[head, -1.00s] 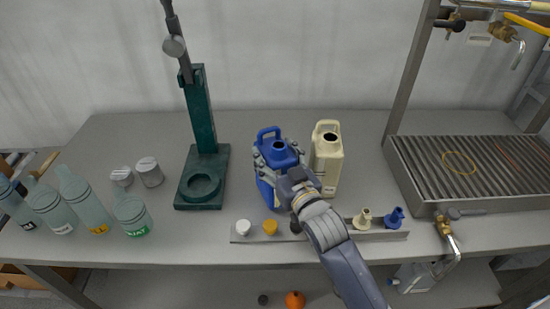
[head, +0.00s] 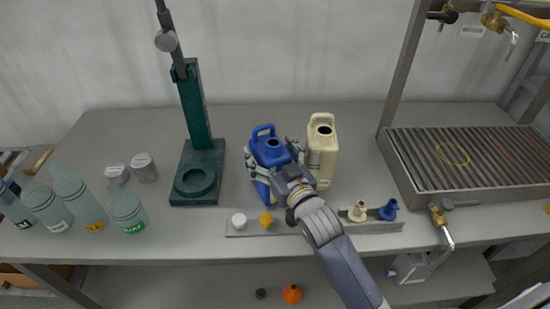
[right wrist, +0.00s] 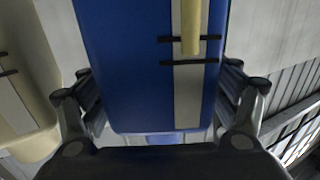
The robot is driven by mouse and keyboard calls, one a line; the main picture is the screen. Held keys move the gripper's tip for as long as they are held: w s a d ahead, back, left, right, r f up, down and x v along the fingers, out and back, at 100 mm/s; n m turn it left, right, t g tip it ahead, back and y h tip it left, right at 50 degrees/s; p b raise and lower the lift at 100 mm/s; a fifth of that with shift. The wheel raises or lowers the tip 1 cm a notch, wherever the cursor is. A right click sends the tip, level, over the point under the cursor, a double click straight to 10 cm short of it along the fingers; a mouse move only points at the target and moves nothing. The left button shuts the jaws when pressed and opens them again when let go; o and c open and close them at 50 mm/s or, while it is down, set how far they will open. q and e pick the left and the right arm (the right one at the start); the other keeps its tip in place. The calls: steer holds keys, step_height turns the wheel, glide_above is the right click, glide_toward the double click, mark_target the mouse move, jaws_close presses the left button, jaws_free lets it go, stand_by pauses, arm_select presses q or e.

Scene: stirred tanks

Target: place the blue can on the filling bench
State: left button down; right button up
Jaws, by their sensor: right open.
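The blue can (head: 268,150) stands upright on the grey bench, with its handle and open neck on top. My right gripper (head: 272,168) is at the can, with its fingers on either side of it. In the right wrist view the blue can (right wrist: 130,70) fills the middle between the two open fingers, and a pale strip with dark marks runs down its face. A small gap seems to show beside the fingers, but contact is hard to tell. The filling bench may be the slatted metal tray (head: 470,165) at the right; I cannot be sure. My left gripper is not in view.
A cream can (head: 322,150) stands close right of the blue can. A rail (head: 340,226) with caps and funnels lies in front. A green press stand (head: 197,130) and several bottles (head: 85,205) are at the left. Taps (head: 497,22) hang above the slatted tray.

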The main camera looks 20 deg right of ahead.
steer(key=shift+s, duration=0.35)
steer(key=s, duration=0.3)
steer(key=s+b, duration=0.1)
steer(key=s, duration=0.2)
steer(key=s+d+b, duration=0.1)
steer(key=s, duration=0.3)
steer(key=shift+d, duration=0.1)
steer(key=shift+s+r, duration=0.1)
steer(key=shift+s, duration=0.55)
